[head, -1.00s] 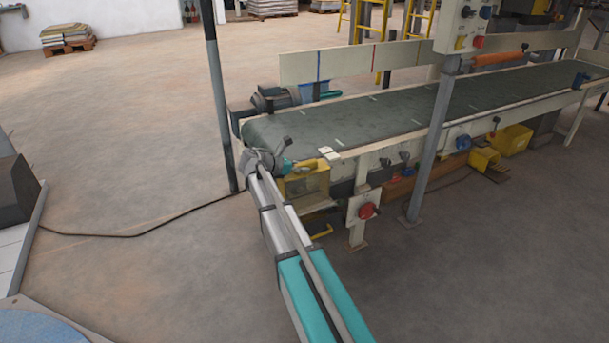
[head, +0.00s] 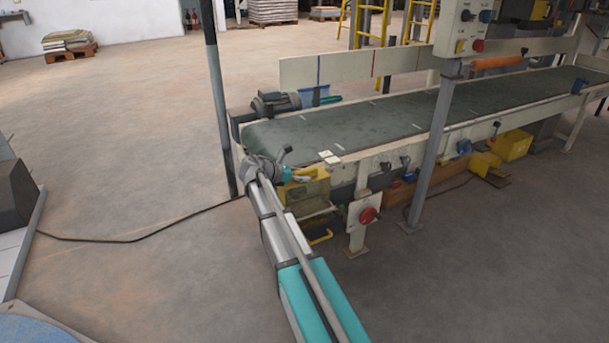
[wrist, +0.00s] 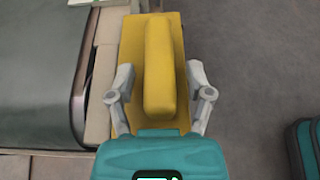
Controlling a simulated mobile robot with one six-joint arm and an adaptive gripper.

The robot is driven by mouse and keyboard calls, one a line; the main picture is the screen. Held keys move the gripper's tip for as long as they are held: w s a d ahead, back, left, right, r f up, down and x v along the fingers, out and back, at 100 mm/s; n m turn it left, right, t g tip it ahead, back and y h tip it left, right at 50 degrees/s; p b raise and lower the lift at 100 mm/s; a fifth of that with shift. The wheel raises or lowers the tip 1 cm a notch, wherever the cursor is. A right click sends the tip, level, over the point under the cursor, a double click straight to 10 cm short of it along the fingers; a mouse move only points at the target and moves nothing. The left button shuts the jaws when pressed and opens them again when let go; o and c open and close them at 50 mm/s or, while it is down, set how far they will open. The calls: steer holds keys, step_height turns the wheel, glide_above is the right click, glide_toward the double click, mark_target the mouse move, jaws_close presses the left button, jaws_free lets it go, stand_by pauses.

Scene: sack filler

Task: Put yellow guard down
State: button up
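The yellow guard (head: 312,188) is a box-like cover with a raised bar on top. It sits at the near left end of the conveyor, against its side frame. In the wrist view the yellow guard (wrist: 161,65) lies straight ahead, its bar running lengthwise between my fingers. My gripper (wrist: 160,75) is open, with one grey finger on each side of the bar and a visible gap to both. In the head view my gripper (head: 286,172) is at the guard's upper left, and my arm hides part of that area.
The green conveyor belt (head: 380,115) runs back to the right. A grey post (head: 437,135) stands in front of it, and a dark pole (head: 217,100) stands left of my gripper. A red knob (head: 368,215) is below right of the guard. The floor at left is mostly clear.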

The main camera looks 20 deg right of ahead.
steer(key=shift+r, duration=0.15)
steer(key=shift+a+r+p, duration=0.15)
steer(key=shift+a+p, duration=0.05)
steer(key=shift+p, duration=0.1)
steer(key=p+v, duration=0.4)
steer(key=v, duration=0.7)
steer(key=shift+a, duration=0.25)
steer(key=s+a+f+m+y, duration=0.3)
steer(key=s+m, duration=0.3)
steer(key=s, duration=0.2)
steer(key=s+a+f+m+y, duration=0.4)
steer(key=s+m+y, duration=0.2)
steer(key=s, duration=0.3)
steer(key=s+a+f+m+y, duration=0.3)
steer(key=s+m, duration=0.3)
steer(key=s, duration=0.2)
steer(key=shift+s+a+f+y, duration=0.3)
steer(key=shift+a+f+y, duration=0.1)
steer(key=shift+f+y, duration=0.35)
steer(key=shift+r, duration=0.2)
